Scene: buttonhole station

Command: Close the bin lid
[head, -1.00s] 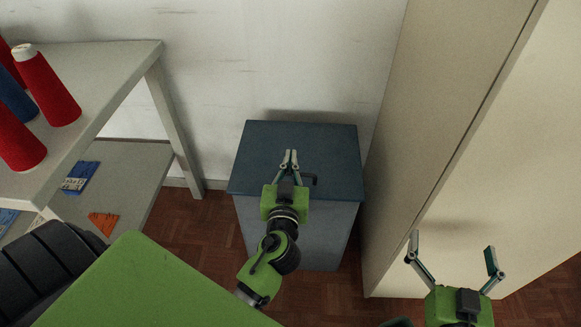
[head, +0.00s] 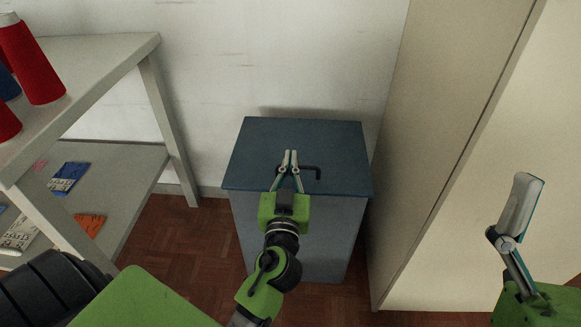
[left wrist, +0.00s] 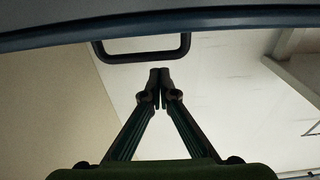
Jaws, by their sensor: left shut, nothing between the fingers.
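The blue lid (head: 300,145) lies across the top of the grey-blue bin (head: 315,235) and looks about level. Whether a gap remains under it I cannot tell. Its black bar handle (head: 312,168) shows beside my left gripper (head: 290,153), and also in the left wrist view (left wrist: 145,55). That gripper is shut and empty, its tips over the lid, close to the handle's left part in the head view. Contact is not clear. My right gripper (head: 517,210) is at the right edge, away from the bin; one finger shows, splayed outward, the other is out of the picture.
A pale shelf unit (head: 110,55) with red and blue spools stands at the left, with packets on its lower board. A tall beige cabinet (head: 440,150) stands close to the bin's right side. The wall (head: 290,60) is behind. Brown floor (head: 195,245) is free left of the bin.

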